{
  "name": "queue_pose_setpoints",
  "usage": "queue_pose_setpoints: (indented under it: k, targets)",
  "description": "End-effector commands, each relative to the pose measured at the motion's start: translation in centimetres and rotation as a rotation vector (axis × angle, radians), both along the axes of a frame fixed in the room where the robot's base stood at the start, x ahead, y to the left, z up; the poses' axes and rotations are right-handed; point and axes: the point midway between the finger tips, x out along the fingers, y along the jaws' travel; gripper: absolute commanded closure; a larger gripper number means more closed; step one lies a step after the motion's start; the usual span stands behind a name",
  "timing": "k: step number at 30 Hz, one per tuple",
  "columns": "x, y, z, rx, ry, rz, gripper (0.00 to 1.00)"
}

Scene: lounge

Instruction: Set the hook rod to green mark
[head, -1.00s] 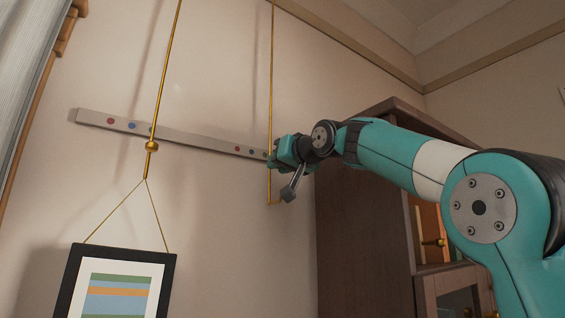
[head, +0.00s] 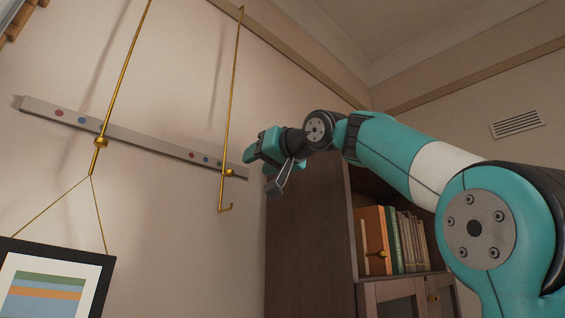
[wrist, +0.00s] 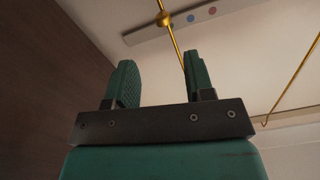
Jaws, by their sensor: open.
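The hook rod (head: 230,100) is a thin brass rod hanging on the wall, with a small hook at its lower end and a brass knob (head: 230,172) by the rail. In the wrist view the hook rod (wrist: 174,38) passes behind the right finger, its knob against the rail. A grey rail (head: 150,139) carries red and blue dots near both rods.
A second brass rod (head: 122,70) on the left holds a framed striped picture (head: 50,285) by cords. A dark wooden cabinet (head: 310,225) with books (head: 395,240) stands close behind and below my gripper.

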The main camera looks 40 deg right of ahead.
Motion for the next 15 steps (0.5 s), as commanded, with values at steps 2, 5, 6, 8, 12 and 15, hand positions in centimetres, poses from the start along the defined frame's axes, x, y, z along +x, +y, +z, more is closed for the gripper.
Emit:
queue_pose_setpoints:
  k: [2, 5, 6, 8, 12, 15]
  targets:
    - [-2.3, -0.3, -0.2, -0.004, -0.002, -0.011, 0.52]
    - [-4.1, -0.6, 0.0, -0.002, -0.003, -0.011, 0.52]
    - [-4.8, -0.6, 0.0, -0.002, -0.001, -0.009, 0.52]
    - [-5.5, -0.7, 0.1, -0.002, -0.002, -0.010, 0.52]
    - [-6.7, -0.7, 0.1, -0.002, -0.001, -0.005, 0.52]
    - [-7.2, -0.6, 0.1, 0.000, 0.000, -0.003, 0.52]
